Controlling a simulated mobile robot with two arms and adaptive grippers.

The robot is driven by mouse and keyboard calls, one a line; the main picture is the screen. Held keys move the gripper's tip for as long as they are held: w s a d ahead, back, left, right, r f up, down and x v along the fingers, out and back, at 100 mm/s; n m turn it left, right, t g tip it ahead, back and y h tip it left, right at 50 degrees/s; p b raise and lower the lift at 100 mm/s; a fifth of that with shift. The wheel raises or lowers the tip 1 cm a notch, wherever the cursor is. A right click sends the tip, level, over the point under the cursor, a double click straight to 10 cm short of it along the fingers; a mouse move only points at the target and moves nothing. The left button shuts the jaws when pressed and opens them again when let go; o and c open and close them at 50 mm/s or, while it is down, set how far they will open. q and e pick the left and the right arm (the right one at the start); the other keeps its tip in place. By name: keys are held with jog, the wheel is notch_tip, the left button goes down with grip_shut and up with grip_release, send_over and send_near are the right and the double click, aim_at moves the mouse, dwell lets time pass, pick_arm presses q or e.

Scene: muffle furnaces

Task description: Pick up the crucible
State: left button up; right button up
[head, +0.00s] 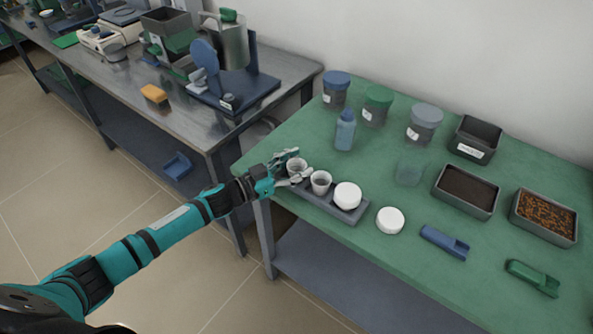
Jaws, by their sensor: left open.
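Two small pale, open-topped crucibles sit in a dark grey rack (352,215) near the front left edge of the green table. The left crucible (297,166) is at the rack's left end, and the other crucible (321,181) is just right of it. A white round lidded piece (347,195) sits at the rack's right end. My left gripper (293,168) is open, with its fingers about the left crucible; whether they touch it I cannot tell. My right gripper is not in view.
A loose white lid (390,220) lies right of the rack. Blue (444,242) and green (532,278) scoops lie farther right. A blue bottle (345,131), lidded jars (377,106) and trays (466,191) stand behind. A metal bench (190,120) with equipment stands left.

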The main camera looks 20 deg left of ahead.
pick_arm(q)
jog(key=shift+c, duration=0.4)
jog(key=c, duration=0.7)
jog(key=shift+r, duration=0.15)
jog(key=shift+r, duration=0.7)
jog(key=shift+s+r, duration=0.25)
jog(key=shift+r, duration=0.7)
jog(key=s, duration=0.5)
jog(key=s+d+r, duration=0.1)
jog(key=s, duration=0.9)
jog(key=shift+s+d+r+b, duration=0.2)
jog(key=shift+s+r+b, duration=0.05)
jog(key=shift+b, duration=0.15)
